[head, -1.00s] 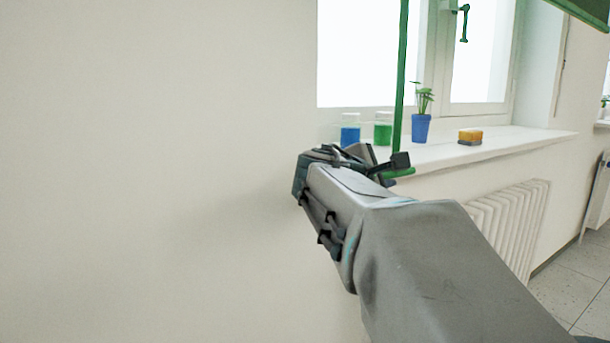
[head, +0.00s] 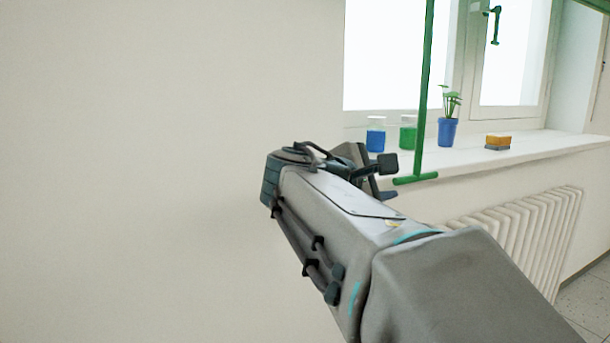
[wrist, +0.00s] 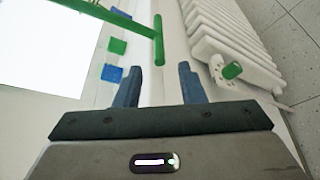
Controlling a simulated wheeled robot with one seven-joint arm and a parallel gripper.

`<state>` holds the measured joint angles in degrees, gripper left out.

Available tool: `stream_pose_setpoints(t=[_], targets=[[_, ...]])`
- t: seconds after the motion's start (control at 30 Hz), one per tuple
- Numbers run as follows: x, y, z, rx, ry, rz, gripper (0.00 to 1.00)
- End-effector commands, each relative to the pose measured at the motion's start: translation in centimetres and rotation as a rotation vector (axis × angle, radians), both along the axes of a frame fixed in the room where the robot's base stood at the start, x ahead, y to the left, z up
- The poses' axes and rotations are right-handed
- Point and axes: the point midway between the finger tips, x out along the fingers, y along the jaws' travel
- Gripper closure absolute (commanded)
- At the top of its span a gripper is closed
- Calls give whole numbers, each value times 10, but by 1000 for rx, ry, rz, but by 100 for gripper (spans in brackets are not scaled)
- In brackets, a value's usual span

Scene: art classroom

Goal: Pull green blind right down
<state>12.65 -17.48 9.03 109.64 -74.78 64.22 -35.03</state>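The green blind shows only as a strip (head: 596,4) at the top right corner of the head view. A green rod (head: 425,90) hangs in front of the window and ends in a green T-shaped crossbar (head: 415,179) near the sill's front edge. My gripper (head: 385,178) is just left of the crossbar. In the wrist view, its two blue-grey fingers (wrist: 160,82) are spread apart with nothing between them. The crossbar (wrist: 158,42) lies beyond the fingertips, roughly in line with the gap, and appears apart from them.
On the window sill (head: 540,145) stand a blue jar (head: 375,136), a green jar (head: 408,133), a plant in a blue pot (head: 447,132) and a sponge (head: 498,142). A white radiator (head: 530,235) is below. Bare wall (head: 150,170) fills the left.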

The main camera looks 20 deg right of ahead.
Motion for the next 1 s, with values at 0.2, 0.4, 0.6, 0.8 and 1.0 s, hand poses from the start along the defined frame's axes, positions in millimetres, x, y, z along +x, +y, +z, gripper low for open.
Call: stream_pose_setpoints(t=[0.2,0.4,0.6,0.8,1.0], targets=[[-4,26,7,-1,0,1,64],[-5,34,7,0,0,1,64],[-4,35,7,0,0,5,72],[-5,38,-28,114,-2,7,77],[-21,62,-141,514,-27,-56,77]])
